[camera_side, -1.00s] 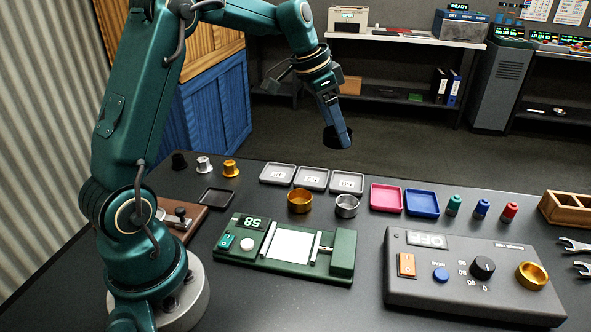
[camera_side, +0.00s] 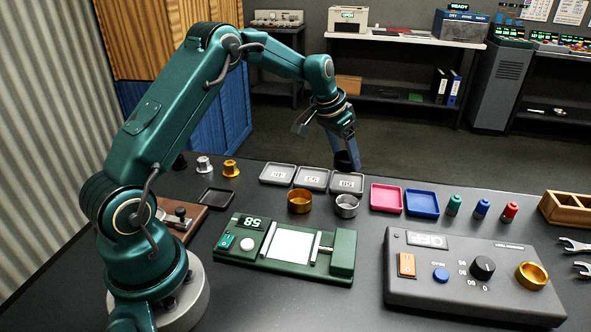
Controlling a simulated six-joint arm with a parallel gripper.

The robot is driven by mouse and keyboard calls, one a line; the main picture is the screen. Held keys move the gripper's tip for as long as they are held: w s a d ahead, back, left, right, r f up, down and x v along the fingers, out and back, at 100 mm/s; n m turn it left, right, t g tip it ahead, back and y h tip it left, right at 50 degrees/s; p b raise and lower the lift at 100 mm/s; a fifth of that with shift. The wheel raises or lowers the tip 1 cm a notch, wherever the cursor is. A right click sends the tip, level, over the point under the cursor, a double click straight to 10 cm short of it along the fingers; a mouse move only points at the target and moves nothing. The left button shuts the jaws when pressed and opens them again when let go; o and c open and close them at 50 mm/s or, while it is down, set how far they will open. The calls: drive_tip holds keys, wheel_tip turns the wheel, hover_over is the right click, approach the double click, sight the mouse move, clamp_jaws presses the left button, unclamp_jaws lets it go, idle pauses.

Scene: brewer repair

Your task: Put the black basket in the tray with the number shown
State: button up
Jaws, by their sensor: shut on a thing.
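My gripper (camera_side: 344,143) is shut on the black basket (camera_side: 343,163), which hangs dark and partly hidden behind the fingers. The basket is just behind and above the right one of three grey number trays. The left tray (camera_side: 264,179), middle tray (camera_side: 299,185) and right tray (camera_side: 333,190) stand in a row, each with a white card and no basket in it. The cards are small and upside down; the right one seems to read 58. The display (camera_side: 253,222) on the green device seems to show 58, also upside down.
A gold basket (camera_side: 299,202) and a silver basket (camera_side: 346,207) stand in front of the trays. Pink (camera_side: 386,198) and blue (camera_side: 422,203) trays lie to the right. The green device (camera_side: 342,252) and a grey control box (camera_side: 455,290) fill the front.

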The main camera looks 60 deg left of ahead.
sight(346, 172)
drive_tip(key=shift+w+d+f, duration=0.3)
drive_tip(key=shift+d+f, duration=0.05)
drive_tip(key=shift+f, duration=1.9)
drive_tip(key=shift+f, duration=0.15)
drive_tip(key=o, duration=1.5)
drive_tip(key=v, duration=1.1)
drive_tip(key=s+d+r, duration=0.7)
drive_tip(key=s+d, duration=0.1)
drive_tip(key=s, duration=0.2)
drive_tip(key=shift+t, duration=0.6)
drive_tip(key=s+d+f, duration=0.1)
drive_tip(key=s, duration=0.3)
drive_tip(key=s+d+f, duration=0.1)
drive_tip(key=s+d, duration=0.1)
drive_tip(key=s, duration=0.3)
drive_tip(key=s+d+f, duration=0.1)
drive_tip(key=s, duration=0.4)
drive_tip(key=shift+d, duration=0.2)
drive_tip(key=shift+r, duration=0.1)
